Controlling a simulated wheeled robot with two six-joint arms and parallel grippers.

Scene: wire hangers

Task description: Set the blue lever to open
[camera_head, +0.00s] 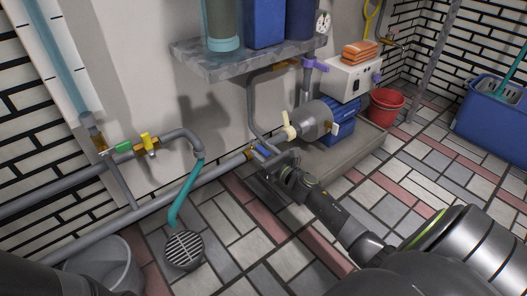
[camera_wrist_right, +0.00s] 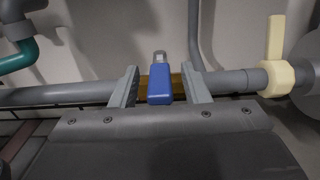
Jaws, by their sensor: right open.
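The blue lever (camera_head: 262,151) sits on a brass valve (camera_head: 250,154) in the grey horizontal pipe. In the right wrist view the blue lever (camera_wrist_right: 160,86) is in the middle, pointing toward the camera, with the brass valve (camera_wrist_right: 177,82) behind it. My right gripper (camera_head: 262,158) is at the lever. Its two fingers (camera_wrist_right: 160,88) are open, one on each side of the lever, with a gap on both sides. Part of the valve is hidden behind the lever. My left gripper is not in view.
A cream-handled valve (camera_head: 289,126) is right of the lever, by the blue pump (camera_head: 337,117). A green-handled valve (camera_head: 123,146) and yellow-handled valve (camera_head: 148,142) are on the left pipe. A stone shelf (camera_head: 215,65) overhangs behind. A floor drain (camera_head: 183,249) lies below.

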